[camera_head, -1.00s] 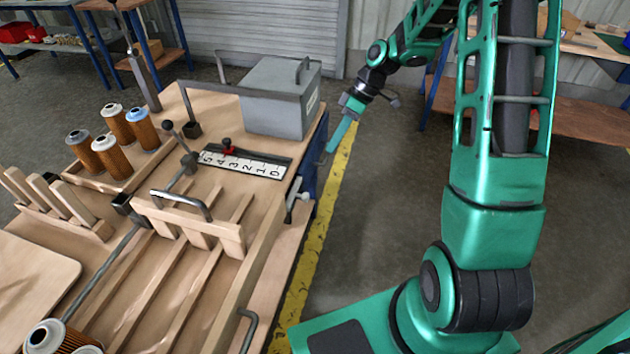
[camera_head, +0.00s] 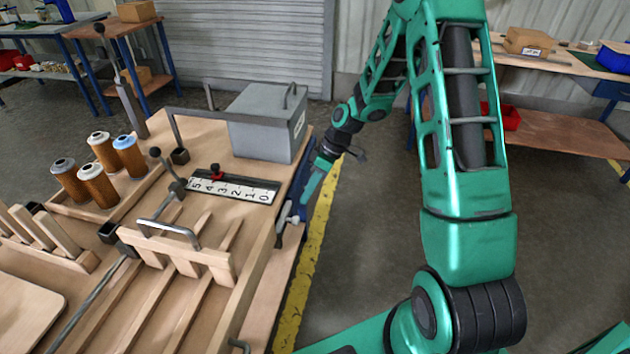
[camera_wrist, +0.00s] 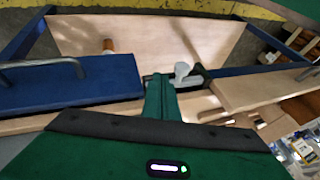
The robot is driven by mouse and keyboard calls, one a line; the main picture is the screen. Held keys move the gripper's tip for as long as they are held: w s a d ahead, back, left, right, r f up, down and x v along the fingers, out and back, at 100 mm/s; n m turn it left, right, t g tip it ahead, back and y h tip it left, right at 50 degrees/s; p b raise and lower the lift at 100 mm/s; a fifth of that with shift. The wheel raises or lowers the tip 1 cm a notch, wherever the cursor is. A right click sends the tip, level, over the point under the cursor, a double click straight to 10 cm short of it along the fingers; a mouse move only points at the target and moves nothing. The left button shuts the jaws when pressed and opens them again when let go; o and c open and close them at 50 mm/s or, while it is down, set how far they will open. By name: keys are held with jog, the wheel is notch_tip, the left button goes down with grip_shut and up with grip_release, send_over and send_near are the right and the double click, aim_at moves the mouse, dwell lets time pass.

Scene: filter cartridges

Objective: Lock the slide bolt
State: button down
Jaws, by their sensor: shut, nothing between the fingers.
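The slide bolt (camera_head: 289,213) is on the right side of the bench, below the top's edge, partly hidden by my gripper. In the wrist view its pale grey knob (camera_wrist: 182,70) stands up from a dark bolt body (camera_wrist: 192,82). My gripper (camera_head: 305,198) is shut and empty, pointing down beside the bench edge close to the bolt. In the wrist view my shut green fingers (camera_wrist: 159,92) lie just left of the knob. I cannot tell whether they touch the bolt. How far the bolt is slid is not clear.
A grey box (camera_head: 268,122) with a handle and a numbered scale (camera_head: 235,187) with a red pointer are on the bench. Several filter cartridges (camera_head: 98,185) stand at the left. In the wrist view a blue panel (camera_wrist: 70,82) with a handle is left of my fingers. The floor right of the bench is clear.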

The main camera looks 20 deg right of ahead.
jog(key=shift+s+a+f, duration=0.35)
jog(key=shift+s+a, duration=0.2)
jog(key=shift+s, duration=0.1)
jog(key=shift+s+a+f, duration=0.35)
jog(key=shift+s+a, duration=0.2)
jog(key=shift+s, duration=0.05)
jog(key=s+a, duration=0.1)
jog(key=s, duration=0.1)
jog(key=s+a, duration=0.2)
jog(key=shift+d, duration=0.1)
jog(key=w+d+v, duration=0.1)
jog(key=w+v, duration=0.1)
jog(key=v, duration=1.1)
jog(key=shift+w+f, duration=0.25)
jog(key=shift+f, duration=0.2)
jog(key=shift+s, duration=0.1)
